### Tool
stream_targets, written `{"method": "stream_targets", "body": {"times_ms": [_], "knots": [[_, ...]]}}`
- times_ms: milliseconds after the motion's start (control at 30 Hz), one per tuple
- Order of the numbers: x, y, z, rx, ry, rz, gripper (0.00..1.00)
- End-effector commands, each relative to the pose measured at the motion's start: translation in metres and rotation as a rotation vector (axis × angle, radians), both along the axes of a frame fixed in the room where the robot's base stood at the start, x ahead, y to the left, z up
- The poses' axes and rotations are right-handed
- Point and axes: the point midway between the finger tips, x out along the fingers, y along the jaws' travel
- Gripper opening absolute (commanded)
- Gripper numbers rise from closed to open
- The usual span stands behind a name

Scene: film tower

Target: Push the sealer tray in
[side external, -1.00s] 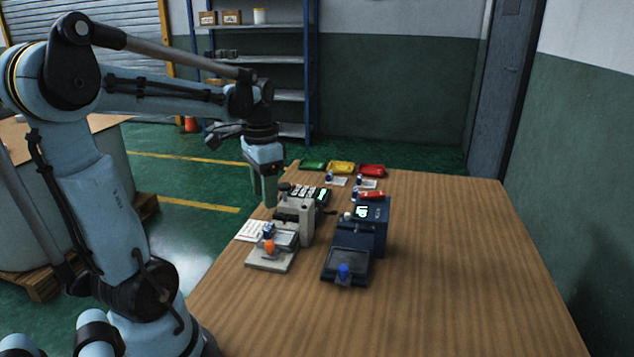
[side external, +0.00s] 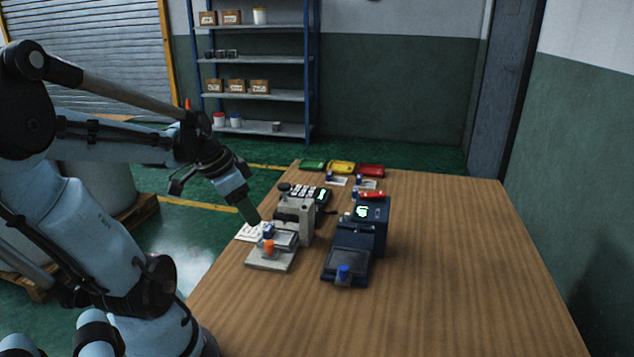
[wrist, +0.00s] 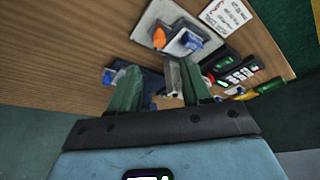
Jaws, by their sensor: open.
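Two machines stand on the wooden table. The dark blue machine (side external: 371,230) has a flat dark tray (side external: 350,262) sticking out at its front, with a blue knob (side external: 343,271). The pale grey machine (side external: 296,216) has a light base plate (side external: 268,262) in front, with an orange knob (side external: 269,247) and a blue part (side external: 269,230). I cannot tell for sure which is the sealer. My gripper (side external: 254,221) is open, empty and tilted, left of the pale machine. The wrist view shows the plate (wrist: 152,18) beyond its green fingers (wrist: 160,88); the dark machine is partly hidden by them.
Green, yellow (side external: 342,167) and red trays line the far edge. The table's right half is clear.

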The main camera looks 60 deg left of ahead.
Motion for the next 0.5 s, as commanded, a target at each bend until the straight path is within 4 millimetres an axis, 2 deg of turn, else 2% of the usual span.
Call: {"method": "stream_targets", "body": {"times_ms": [500], "knots": [[0.023, 0.0, -0.053, 0.0, 0.001, -0.002, 0.48]]}}
